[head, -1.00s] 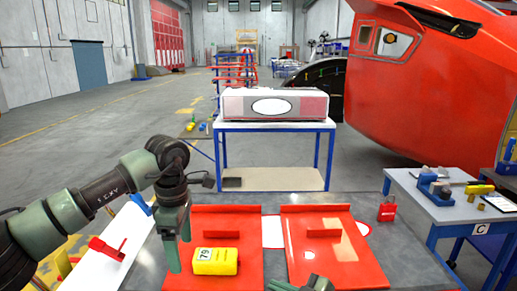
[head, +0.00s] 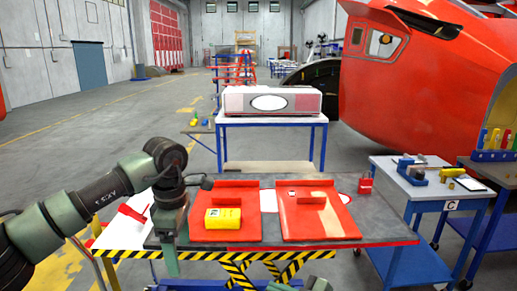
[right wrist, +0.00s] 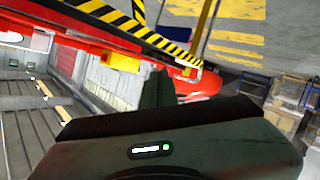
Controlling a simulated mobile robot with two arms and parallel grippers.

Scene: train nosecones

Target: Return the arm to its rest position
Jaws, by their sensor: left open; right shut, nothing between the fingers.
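My left gripper (head: 170,262) hangs pointing down at the left front of the work table in the head view, to the left of the red plates; I see nothing held in it. My right gripper (head: 300,286) shows only in part at the bottom edge, in front of the striped table edge. In the right wrist view its fingers (right wrist: 158,90) are together and empty, below and apart from the table. A yellow block (head: 222,218) marked 79 lies on the left red plate (head: 240,190).
The work table (head: 370,228) has a yellow-black striped front edge (head: 215,254). A second red plate (head: 318,222) and a red padlock-shaped piece (head: 365,185) lie on it. A side table (head: 425,190) marked C stands right, before the red train nose (head: 420,100). Floor at left is open.

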